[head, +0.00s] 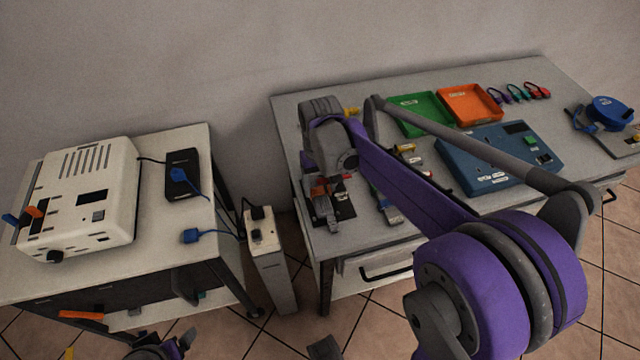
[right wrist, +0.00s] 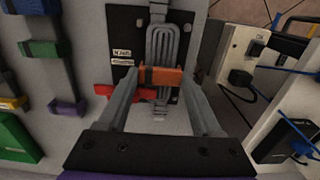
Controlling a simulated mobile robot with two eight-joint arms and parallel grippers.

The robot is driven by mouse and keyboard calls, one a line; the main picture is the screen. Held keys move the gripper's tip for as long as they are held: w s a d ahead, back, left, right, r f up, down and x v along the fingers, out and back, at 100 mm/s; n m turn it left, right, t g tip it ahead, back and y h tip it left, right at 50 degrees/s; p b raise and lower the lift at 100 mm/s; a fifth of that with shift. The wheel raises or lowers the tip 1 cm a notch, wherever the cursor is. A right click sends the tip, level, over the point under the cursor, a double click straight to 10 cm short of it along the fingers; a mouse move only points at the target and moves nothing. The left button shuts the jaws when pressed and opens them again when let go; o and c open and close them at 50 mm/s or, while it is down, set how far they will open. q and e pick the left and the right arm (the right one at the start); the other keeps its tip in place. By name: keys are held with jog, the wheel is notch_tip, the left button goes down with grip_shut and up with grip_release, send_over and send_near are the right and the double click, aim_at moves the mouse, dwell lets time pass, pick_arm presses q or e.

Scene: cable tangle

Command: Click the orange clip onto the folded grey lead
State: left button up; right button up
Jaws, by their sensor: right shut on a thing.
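The orange clip (right wrist: 161,77) is between the fingertips of my right gripper (right wrist: 163,82), which is shut on it. The folded grey lead (right wrist: 164,44) lies in several parallel loops on a black board (right wrist: 122,22), directly beyond the clip. The clip appears over or against the near part of the lead; I cannot tell if it is seated. In the head view my right gripper (head: 325,208) is low over the left end of the workbench, at the black board (head: 346,210), and mostly hides the lead.
A red piece (right wrist: 122,92) lies beside the clip. The workbench (head: 292,115) also bears a green tray (head: 420,126), an orange tray (head: 470,105) and a blue panel (head: 480,180). A white power strip (head: 266,250) stands between the bench and the side table with a white device (head: 85,190).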

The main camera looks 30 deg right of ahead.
jog(key=shift+f+b, duration=0.3)
jog(key=shift+f, duration=0.2)
dwell(0.3)
jog(key=o, duration=1.4)
jog(key=shift+c, duration=0.2)
jog(key=shift+r, duration=0.1)
jog(key=shift+r+p, duration=2.55)
jog(key=shift+r, duration=0.9)
jog(key=shift+s, duration=0.1)
